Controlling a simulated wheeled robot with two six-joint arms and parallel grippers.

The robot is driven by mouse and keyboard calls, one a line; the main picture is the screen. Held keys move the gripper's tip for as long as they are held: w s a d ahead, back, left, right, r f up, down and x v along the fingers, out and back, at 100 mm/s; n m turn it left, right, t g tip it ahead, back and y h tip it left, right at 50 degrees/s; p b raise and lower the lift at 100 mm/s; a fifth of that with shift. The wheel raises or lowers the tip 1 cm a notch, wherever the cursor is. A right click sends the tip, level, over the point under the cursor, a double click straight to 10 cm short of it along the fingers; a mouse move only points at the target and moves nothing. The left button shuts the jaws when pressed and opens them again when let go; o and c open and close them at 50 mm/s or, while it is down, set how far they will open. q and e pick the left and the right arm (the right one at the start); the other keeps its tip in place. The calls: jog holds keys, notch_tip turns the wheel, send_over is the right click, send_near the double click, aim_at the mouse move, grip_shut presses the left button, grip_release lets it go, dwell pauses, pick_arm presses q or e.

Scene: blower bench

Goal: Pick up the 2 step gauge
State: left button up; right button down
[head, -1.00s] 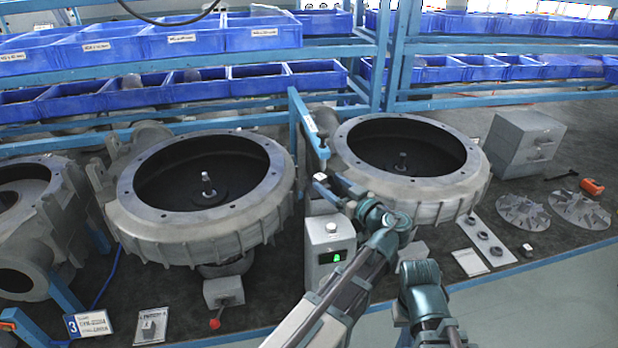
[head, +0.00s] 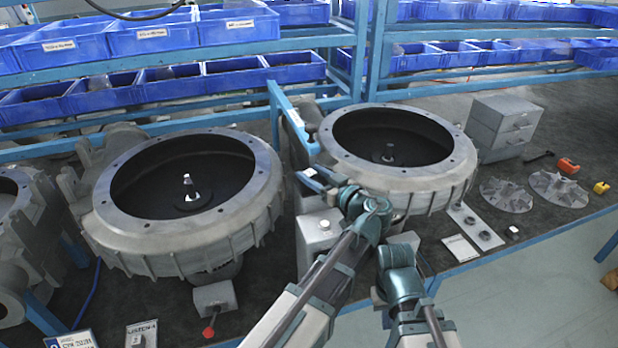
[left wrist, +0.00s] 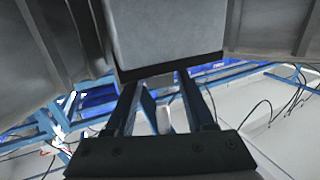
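I cannot make out for certain which thing is the 2 step gauge. Small candidates in the head view are a grey block on a white card (head: 141,335) at the front left, and a small white-topped block (head: 511,232) at the bench's right front edge. My left gripper (head: 316,181) is between the two large round blower housings, above a grey box (head: 318,230). My right gripper is not in view; only the right arm shows.
The left housing (head: 100,205) and right housing (head: 450,185) crowd the bench. A plate with rings (head: 462,216), grey impellers (head: 506,194), an orange tool (head: 568,166), a yellow item (head: 601,187) and a grey drawer cabinet (head: 505,127) are at the right. Shelves of blue bins stand behind.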

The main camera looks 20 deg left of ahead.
pick_arm(q)
jog(key=shift+a, duration=0.1)
jog(key=shift+c, duration=1.1)
grip_shut()
pick_arm(e)
jog(key=shift+a, duration=0.1)
pick_arm(q)
jog(key=shift+r, duration=0.25)
pick_arm(e)
jog(key=shift+r, duration=0.25)
